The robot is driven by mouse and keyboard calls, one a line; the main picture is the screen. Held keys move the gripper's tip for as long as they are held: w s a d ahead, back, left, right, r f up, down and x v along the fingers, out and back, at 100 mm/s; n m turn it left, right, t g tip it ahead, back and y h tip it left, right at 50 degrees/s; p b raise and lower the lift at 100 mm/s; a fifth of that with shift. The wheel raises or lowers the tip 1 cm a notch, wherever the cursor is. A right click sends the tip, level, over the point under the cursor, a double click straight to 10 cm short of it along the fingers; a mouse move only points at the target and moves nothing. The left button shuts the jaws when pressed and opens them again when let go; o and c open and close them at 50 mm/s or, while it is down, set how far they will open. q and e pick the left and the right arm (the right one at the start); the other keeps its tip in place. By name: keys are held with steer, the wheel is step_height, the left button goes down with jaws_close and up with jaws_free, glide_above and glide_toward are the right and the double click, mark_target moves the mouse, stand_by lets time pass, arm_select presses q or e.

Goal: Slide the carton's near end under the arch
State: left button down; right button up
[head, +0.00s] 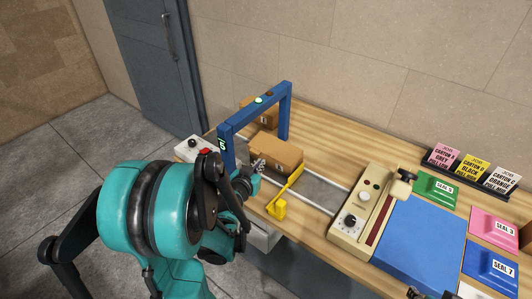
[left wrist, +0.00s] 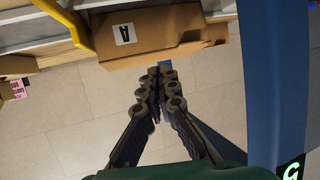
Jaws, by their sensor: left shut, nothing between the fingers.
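The brown carton (head: 276,154) lies on the grey track by the blue arch (head: 285,112), on the side toward the yellow bar. In the left wrist view the carton (left wrist: 165,30) shows a white label with an A. My left gripper (head: 258,166) is shut and empty beside the carton, near the arch's front post. Its closed fingertips (left wrist: 160,75) point at the carton's side in the left wrist view; I cannot tell if they touch. The arch post (left wrist: 258,75) rises to their right. Dark tips at the head view's bottom edge may be my right gripper (head: 430,294).
A yellow bar (head: 287,192) crosses the track beside the carton. Another brown box (head: 263,117) stands behind the arch. A cream control box (head: 362,215), a blue mat (head: 415,238) and coloured seal cards (head: 437,189) fill the right side. A white box with a red button (head: 190,149) stands left.

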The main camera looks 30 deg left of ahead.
mark_target(271, 150)
arm_select(q)
steer(key=w, duration=0.3)
steer(key=w+a+b, duration=0.1)
steer(key=w, duration=0.3)
steer(key=w+a+b, duration=0.1)
steer(key=w, duration=0.3)
steer(key=shift+a+f, duration=0.1)
steer(key=shift+a, duration=0.1)
steer(key=shift+w+f+b, duration=0.1)
steer(key=shift+f+b, duration=0.25)
steer(key=shift+f, duration=0.4)
steer(key=shift+s+b, duration=0.2)
steer(key=shift+b, duration=0.1)
steer(key=s, duration=0.2)
steer(key=s+d, duration=0.1)
steer(key=s, duration=0.1)
steer(key=shift+w, duration=0.1)
